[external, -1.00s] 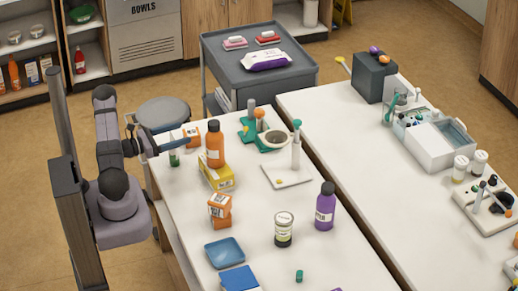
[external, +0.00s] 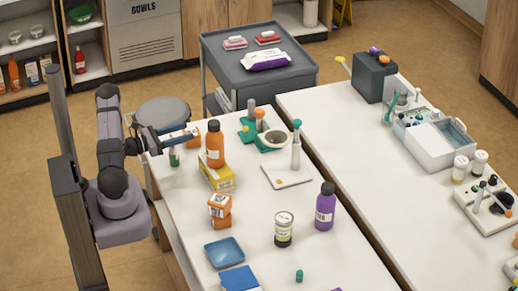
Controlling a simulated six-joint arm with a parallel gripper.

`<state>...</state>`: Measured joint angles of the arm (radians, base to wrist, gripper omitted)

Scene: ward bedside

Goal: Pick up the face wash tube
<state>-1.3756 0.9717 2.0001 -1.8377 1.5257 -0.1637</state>
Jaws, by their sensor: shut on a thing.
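My gripper (external: 188,135) is at the far left corner of the white table, raised a little above the top. Its jaws are shut on a slim blue thing (external: 176,137) lying along them, which looks like the face wash tube. It is small here, and I cannot clearly tell the tube from the fingers. A small green and white item (external: 174,157) stands on the table just below my gripper, apart from it.
An orange bottle (external: 215,144) stands close to the right of my gripper, beside a yellow box (external: 217,178). An orange box (external: 186,126) is partly hidden behind the gripper. A green tray (external: 248,130) lies further right. Stacked orange boxes (external: 220,209) stand nearer the camera.

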